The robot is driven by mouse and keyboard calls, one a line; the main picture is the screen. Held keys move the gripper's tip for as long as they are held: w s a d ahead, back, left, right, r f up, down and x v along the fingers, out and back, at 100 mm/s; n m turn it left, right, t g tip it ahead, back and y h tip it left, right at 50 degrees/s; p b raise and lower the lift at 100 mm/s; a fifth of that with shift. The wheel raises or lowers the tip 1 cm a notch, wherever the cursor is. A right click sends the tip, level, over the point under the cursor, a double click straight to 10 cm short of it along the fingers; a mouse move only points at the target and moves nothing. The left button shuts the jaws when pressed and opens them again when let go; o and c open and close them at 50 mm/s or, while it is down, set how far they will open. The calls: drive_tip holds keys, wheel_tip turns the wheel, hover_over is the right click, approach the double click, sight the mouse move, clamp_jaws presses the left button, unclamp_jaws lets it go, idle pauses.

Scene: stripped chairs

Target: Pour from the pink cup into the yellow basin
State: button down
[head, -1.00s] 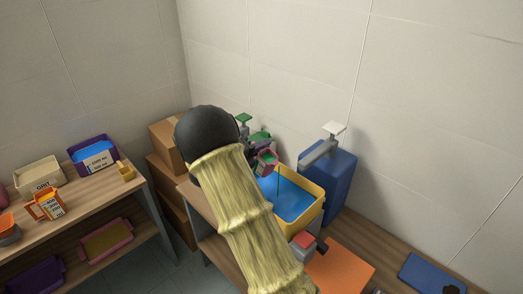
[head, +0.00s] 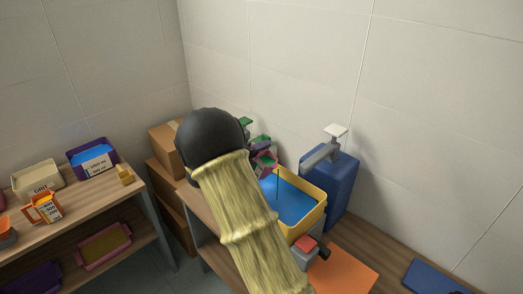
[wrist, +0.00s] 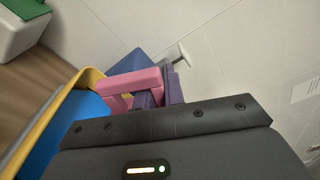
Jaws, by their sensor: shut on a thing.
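The pink cup (head: 264,160) is held in the air at the back left rim of the yellow basin (head: 319,207). It looks tilted, but my arm hides much of it. The basin stands on the bench with blue content inside. In the wrist view, a pink part of the cup (wrist: 133,82) sits between purple fingers, and the basin's yellow rim (wrist: 38,112) is at left. My gripper (head: 256,152) is shut on the cup, mostly behind my arm in the head view.
A blue container (head: 341,180) with a grey pump top stands right behind the basin. A grey object with a red top (head: 306,246) and an orange mat (head: 343,270) lie in front. Cardboard boxes (head: 165,138) stand at left, beyond a shelf with several tubs.

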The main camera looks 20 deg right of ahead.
drive_tip(key=shift+s+d+r+m+b, duration=0.2)
drive_tip(key=shift+m+b, duration=0.4)
drive_tip(key=shift+b, duration=0.55)
idle(0.4)
drive_tip(key=shift+s+r+m+b, duration=0.35)
drive_tip(key=shift+m+b, duration=0.65)
drive_tip(key=shift+b, duration=1.55)
drive_tip(key=shift+s+d+r+m+b, duration=0.15)
drive_tip(key=shift+m+b, duration=0.4)
drive_tip(key=shift+b, duration=0.85)
drive_tip(key=shift+s+d+f+m+b, duration=0.1)
drive_tip(key=shift+s+m+b, duration=0.3)
drive_tip(key=shift+b, duration=1)
drive_tip(key=shift+s+m+b, duration=0.1)
drive_tip(key=shift+m+b, duration=0.55)
drive_tip(key=shift+b, duration=0.75)
